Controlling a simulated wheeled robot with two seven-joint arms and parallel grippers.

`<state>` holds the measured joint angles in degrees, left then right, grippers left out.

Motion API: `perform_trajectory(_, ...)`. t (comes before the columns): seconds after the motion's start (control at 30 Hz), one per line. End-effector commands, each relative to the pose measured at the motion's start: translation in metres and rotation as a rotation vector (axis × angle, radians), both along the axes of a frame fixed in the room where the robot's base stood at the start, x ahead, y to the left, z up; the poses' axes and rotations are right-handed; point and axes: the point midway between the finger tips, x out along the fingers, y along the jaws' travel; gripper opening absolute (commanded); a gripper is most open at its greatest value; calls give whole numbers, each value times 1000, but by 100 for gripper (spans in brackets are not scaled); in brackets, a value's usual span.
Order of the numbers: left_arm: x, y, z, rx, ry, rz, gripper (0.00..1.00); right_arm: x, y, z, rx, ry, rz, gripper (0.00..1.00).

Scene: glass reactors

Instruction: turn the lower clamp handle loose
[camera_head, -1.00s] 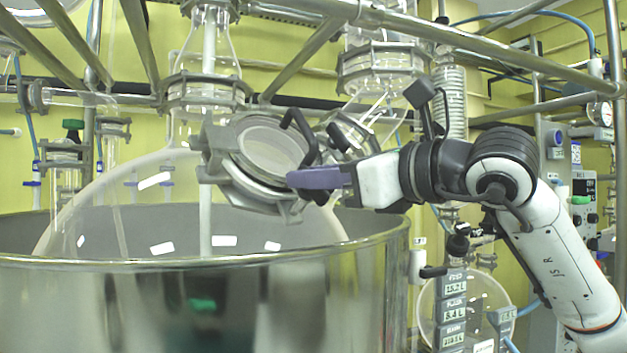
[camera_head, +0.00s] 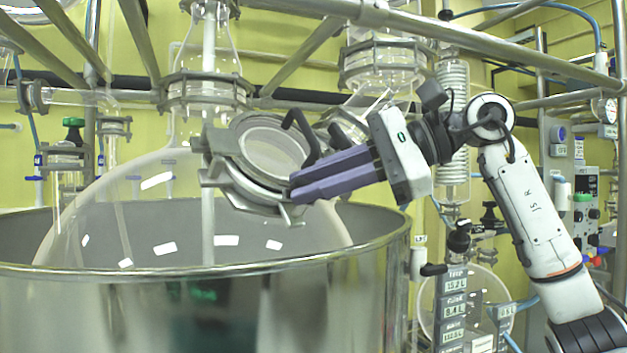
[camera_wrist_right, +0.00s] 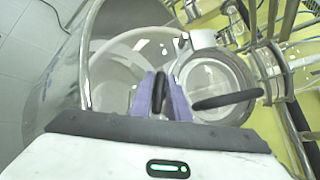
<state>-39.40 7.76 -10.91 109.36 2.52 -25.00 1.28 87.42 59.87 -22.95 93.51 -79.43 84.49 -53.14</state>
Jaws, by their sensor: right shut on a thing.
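The round glass port (camera_head: 268,150) of the big vessel is ringed by a grey metal clamp (camera_head: 228,178). My right gripper (camera_head: 294,188) reaches in from the right, its purple fingers at the clamp's lower right side. In the wrist view, the fingers (camera_wrist_right: 160,96) are shut on a black bar, the lower clamp handle (camera_wrist_right: 158,92). In the head view the fingers mostly hide this handle. A second black handle (camera_head: 302,134) stands above the fingers; in the wrist view it lies across the port (camera_wrist_right: 228,101). My left gripper is not in view.
The large glass vessel (camera_head: 110,220) sits in a shiny steel tub (camera_head: 200,300) below the clamp. Steel rails (camera_head: 440,30) cross above my right arm. A coiled glass condenser (camera_head: 454,150) and a dark stand with labels (camera_head: 453,300) are behind, to the right.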

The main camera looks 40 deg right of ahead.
Motion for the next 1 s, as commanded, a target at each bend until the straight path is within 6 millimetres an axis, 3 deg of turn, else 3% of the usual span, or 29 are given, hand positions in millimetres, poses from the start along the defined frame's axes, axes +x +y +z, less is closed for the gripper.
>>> perform_trajectory(0.5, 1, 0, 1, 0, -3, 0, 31, -1, 0, -1, -267, -10, 222, 0)
perform_trajectory(1.0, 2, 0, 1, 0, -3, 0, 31, -1, 0, -3, -319, -10, 263, 0)
